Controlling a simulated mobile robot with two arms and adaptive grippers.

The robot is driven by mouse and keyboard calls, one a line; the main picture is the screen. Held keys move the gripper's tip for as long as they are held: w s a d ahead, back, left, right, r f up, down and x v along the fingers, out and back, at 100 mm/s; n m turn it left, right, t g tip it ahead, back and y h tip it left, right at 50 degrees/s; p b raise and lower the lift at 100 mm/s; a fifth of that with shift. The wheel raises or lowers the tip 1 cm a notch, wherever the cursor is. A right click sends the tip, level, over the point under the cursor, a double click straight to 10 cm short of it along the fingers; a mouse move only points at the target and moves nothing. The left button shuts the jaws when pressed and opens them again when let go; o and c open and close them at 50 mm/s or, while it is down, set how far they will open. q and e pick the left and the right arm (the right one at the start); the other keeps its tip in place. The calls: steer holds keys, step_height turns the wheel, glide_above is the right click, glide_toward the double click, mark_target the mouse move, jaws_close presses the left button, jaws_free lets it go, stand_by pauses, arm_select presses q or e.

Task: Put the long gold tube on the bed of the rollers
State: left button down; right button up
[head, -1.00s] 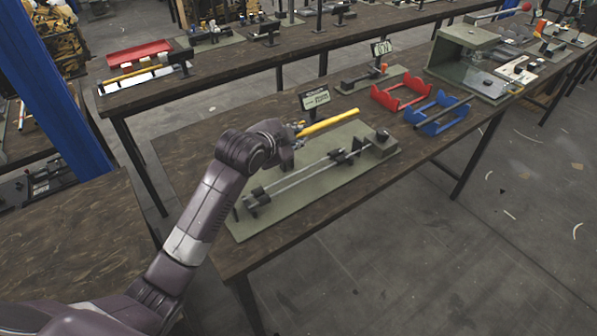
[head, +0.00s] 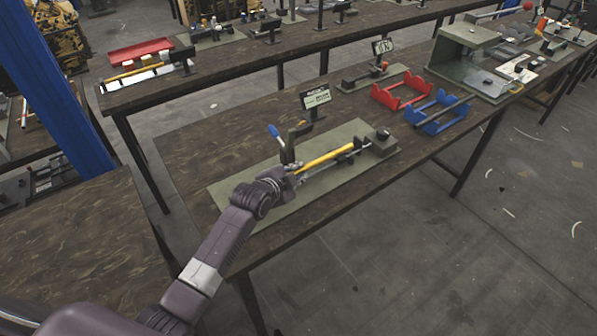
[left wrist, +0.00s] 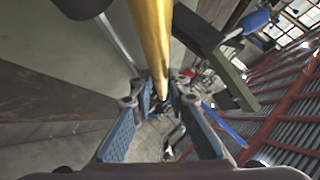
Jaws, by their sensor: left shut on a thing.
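The long gold tube (head: 324,159) is in my left gripper (head: 287,175), which is shut on it near its near end. The tube points to the upper right, over the rails of the roller fixture on the green plate (head: 331,182). I cannot tell whether it touches the rollers. In the left wrist view the gold tube (left wrist: 153,42) runs between the blue-padded fingers of the left gripper (left wrist: 161,98). My gripper and arm hide the near end of the fixture. The right gripper is in neither view.
A dark post with a blue-handled lever (head: 275,133) stands close behind my gripper. A small sign (head: 315,98) stands behind the plate. A red cradle (head: 401,94) and a blue cradle (head: 437,112) with a dark bar are to the right. The table's left part is clear.

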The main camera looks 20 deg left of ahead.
arm_select(q)
steer(key=c, duration=1.8)
jaws_free()
steer(key=shift+s, duration=0.1)
steer(key=shift+c, duration=0.2)
steer(key=b+v, duration=0.1)
steer(key=v, duration=1.1)
